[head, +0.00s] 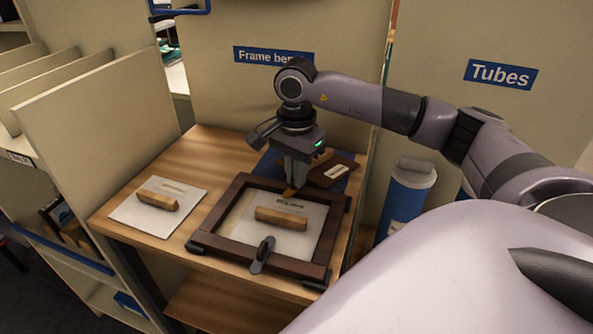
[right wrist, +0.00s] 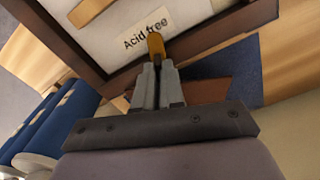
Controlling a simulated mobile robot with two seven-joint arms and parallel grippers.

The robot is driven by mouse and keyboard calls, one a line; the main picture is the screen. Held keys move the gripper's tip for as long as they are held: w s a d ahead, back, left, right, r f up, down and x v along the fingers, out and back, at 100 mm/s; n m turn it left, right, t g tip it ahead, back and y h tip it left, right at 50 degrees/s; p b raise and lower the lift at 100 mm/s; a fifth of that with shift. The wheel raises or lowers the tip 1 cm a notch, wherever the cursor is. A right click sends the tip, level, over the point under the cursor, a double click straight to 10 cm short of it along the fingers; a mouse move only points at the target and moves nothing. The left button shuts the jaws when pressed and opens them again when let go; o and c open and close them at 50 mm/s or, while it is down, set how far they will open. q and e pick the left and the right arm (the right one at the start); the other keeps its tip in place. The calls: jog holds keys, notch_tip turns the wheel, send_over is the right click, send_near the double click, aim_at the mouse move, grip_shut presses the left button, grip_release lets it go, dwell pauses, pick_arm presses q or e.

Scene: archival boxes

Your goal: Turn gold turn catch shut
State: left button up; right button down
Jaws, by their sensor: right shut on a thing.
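The gold turn catch (head: 289,193) is at the far rail of a dark wooden frame (head: 217,226) lying flat on the bench. In the right wrist view the gold catch (right wrist: 156,45) sticks out from between my fingertips, lying across the rail with its tip toward the "Acid free" board (right wrist: 112,40). My right gripper (head: 296,184) points down and is shut on the catch; its fingers (right wrist: 156,78) hide part of it. A dark grey catch (head: 262,254) sits on the near rail. My left gripper is not in view.
A wooden block (head: 281,218) lies on the board inside the frame. Another block (head: 158,200) lies on a white sheet (head: 190,191) at left. A brown labelled piece (head: 328,177) lies behind the frame. A blue tube (head: 402,203) stands right of the bench (head: 212,158).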

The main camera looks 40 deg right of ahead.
jog(key=shift+n, duration=2)
jog(key=c, duration=1.2)
grip_release()
jog(key=shift+c, duration=0.2)
